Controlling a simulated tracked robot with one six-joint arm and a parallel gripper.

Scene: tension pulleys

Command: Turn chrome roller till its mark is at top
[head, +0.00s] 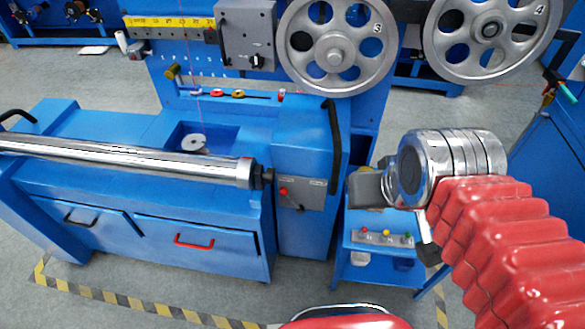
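The chrome roller (130,159) lies level across the left of the view, above a blue machine bench. Its right end has a collar (245,172) and a short dark shaft end. I cannot make out a mark on the roller's visible surface. My gripper (364,188) is to the right of the roller's right end, apart from it in the picture, at the end of my red-sleeved arm. It is seen small and partly behind my chrome wrist, so I cannot tell whether its fingers are open or shut.
A blue housing with a red-knobbed lever panel (300,193) and a black handle (333,145) stands between roller and gripper. Large grey pulleys numbered 3 (336,57) and 4 (490,30) are behind. A button box (381,237) is below my gripper. Striped tape (150,305) marks the floor.

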